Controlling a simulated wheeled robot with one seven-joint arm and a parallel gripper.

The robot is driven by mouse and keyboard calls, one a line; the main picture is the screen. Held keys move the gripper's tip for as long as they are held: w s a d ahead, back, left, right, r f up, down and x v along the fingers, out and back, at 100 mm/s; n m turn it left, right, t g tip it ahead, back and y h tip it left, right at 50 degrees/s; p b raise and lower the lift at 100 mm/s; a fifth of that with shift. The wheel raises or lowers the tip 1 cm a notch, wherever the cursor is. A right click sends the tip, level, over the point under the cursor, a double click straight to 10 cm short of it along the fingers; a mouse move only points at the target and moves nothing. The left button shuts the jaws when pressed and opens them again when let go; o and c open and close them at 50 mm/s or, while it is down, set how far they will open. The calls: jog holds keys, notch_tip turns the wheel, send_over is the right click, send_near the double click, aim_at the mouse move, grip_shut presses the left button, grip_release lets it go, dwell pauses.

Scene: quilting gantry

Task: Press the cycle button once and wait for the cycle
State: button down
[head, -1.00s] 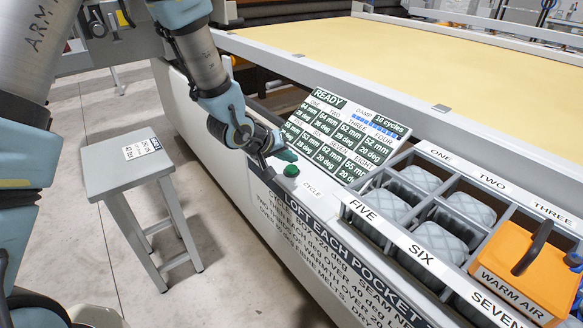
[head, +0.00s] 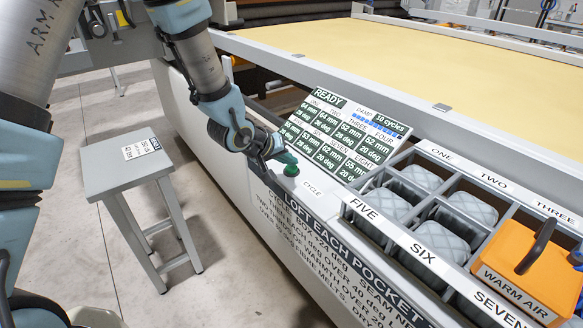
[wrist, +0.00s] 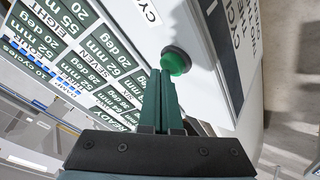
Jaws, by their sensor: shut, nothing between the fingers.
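The green cycle button (head: 291,170) sits on the white front ledge beside the CYCLE label (head: 312,188). It also shows as a round green dome in the wrist view (wrist: 176,61). My gripper (head: 287,158) is shut and empty, its green fingertips right at the button in the head view. In the wrist view the closed fingertips (wrist: 161,73) overlap the near side of the button; I cannot tell if they touch it. The display panel (head: 345,135) reads READY, with a DAMP bar marked 10 cycles and several pocket values in mm and degrees.
A rack (head: 412,240) of numbered compartments with grey quilted pads stands right of the button. An orange WARM AIR unit (head: 520,268) sits in its right end. A grey stool (head: 128,165) stands on the floor at left. A yellow bed (head: 420,70) lies behind.

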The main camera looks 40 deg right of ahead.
aim_at(289, 169)
jog(key=shift+f+b, duration=0.3)
jog(key=shift+f, duration=0.15)
jog(key=shift+r, duration=0.1)
dwell(0.5)
jog(key=shift+r+p, duration=0.85)
jog(key=shift+r, duration=0.05)
notch_tip(289, 169, up, 5)
jog(key=p, duration=0.4)
jog(key=shift+r, duration=0.1)
